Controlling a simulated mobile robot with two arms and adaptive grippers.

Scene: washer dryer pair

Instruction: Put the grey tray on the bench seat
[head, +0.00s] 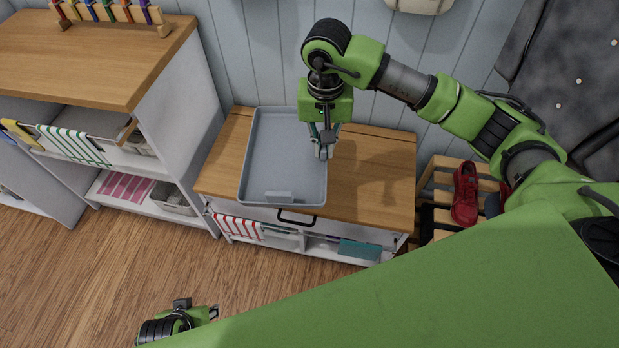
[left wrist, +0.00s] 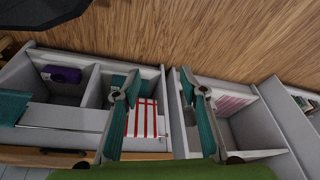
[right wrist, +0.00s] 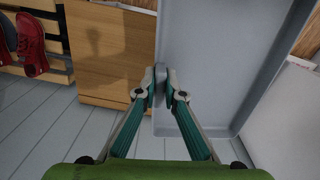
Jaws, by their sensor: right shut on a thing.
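The grey tray (head: 265,160) is a shallow rectangle over the left half of the wooden bench seat (head: 370,180). Its near end lies close to the seat's front edge; I cannot tell whether its underside touches the wood. My right gripper (head: 322,152) is shut on the tray's right rim, pointing down. In the right wrist view, the fingertips (right wrist: 160,85) pinch the rim of the tray (right wrist: 215,60). My left gripper (head: 213,313) is low at the bottom left, away from the bench. In the left wrist view, its fingers (left wrist: 166,92) stand apart with nothing between them.
A wood-topped shelf unit (head: 90,50) with baskets and cloths stands left of the bench. A slatted rack (head: 440,185) with red shoes (head: 465,193) stands to the right. A panelled wall (head: 260,50) is behind. The right half of the seat is clear.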

